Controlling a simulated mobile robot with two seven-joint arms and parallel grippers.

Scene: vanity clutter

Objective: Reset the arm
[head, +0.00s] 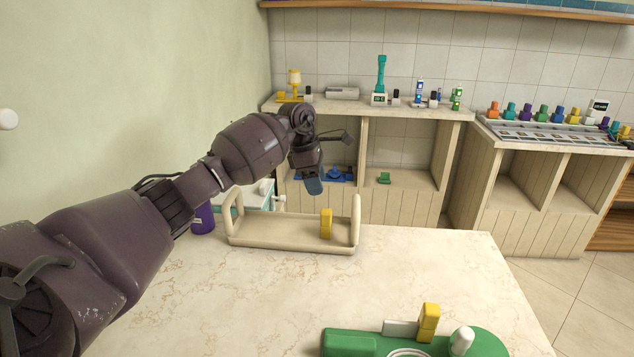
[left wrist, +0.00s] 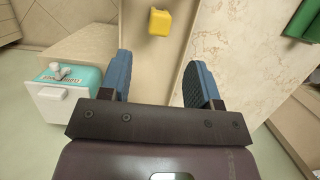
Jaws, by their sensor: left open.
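My left arm reaches in from the left in the head view, over the marble-topped table (head: 240,300). Its gripper (head: 314,178) is raised above and beyond the cream tray (head: 290,243), pointing down. In the left wrist view the blue fingers of the left gripper (left wrist: 161,82) are spread apart with nothing between them. A yellow block (head: 326,224) stands in the tray; a yellow block also shows in the left wrist view (left wrist: 159,22), beyond the fingers. My right gripper is in neither view.
A purple container (head: 203,218) stands left of the tray. A green object (head: 350,342) with yellow and white pieces is at the table's front right. A teal-and-white box (left wrist: 62,85) is below left. A cabinet (head: 405,205) stands behind. The middle of the table is clear.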

